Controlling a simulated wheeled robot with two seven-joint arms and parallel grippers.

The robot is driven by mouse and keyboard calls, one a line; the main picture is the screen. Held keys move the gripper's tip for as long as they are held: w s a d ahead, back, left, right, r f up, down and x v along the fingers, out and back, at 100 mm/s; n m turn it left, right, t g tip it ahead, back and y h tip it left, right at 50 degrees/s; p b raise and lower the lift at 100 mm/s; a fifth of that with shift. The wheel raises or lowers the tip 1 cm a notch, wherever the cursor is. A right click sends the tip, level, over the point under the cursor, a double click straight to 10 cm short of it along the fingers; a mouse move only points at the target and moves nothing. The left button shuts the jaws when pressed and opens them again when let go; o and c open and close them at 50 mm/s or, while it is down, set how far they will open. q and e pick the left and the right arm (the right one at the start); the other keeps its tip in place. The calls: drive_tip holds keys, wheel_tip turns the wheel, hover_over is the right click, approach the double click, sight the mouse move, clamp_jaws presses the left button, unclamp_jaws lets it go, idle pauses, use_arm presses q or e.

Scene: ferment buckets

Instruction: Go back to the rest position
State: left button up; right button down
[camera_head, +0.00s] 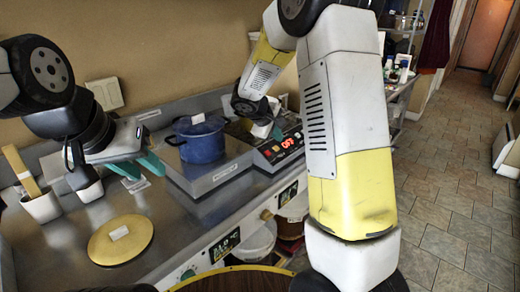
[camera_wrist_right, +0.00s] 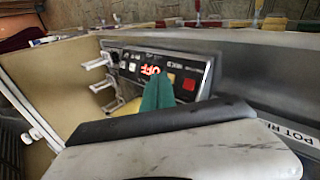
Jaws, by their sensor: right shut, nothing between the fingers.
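My left gripper (camera_head: 139,166) hangs over the steel counter at the left, its teal fingers apart with nothing seen between them. My right gripper (camera_head: 277,132) is at the control panel (camera_head: 283,146) right of the blue pot, partly hidden by my right arm. In the right wrist view its teal fingers (camera_wrist_right: 157,92) are together and empty, in front of the panel with its lit red display (camera_wrist_right: 150,70). I cannot tell whether they touch the panel.
A blue lidded pot (camera_head: 202,142) stands on a raised plate between the grippers. A round yellow lid (camera_head: 120,240) lies on the counter at the front. A shelf with bottles (camera_head: 398,75) is behind my right arm. Open tiled floor lies at the right.

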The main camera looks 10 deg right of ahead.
idle(0.4)
drive_tip(key=s+a+r+m+y, duration=0.1)
drive_tip(key=s+r+m+y, duration=0.1)
drive_tip(key=s, duration=0.8)
drive_tip(key=s+a+r+m+y, duration=0.2)
drive_tip(key=s+r, duration=0.4)
drive_tip(key=s, duration=0.5)
drive_tip(key=s+a+r+m+y, duration=0.1)
drive_tip(key=s+r+m+y, duration=0.3)
drive_tip(key=s, duration=0.6)
drive_tip(key=shift+s+a+r+m, duration=0.2)
drive_tip(key=shift+s+a+m, duration=0.15)
drive_tip(key=shift+m, duration=0.15)
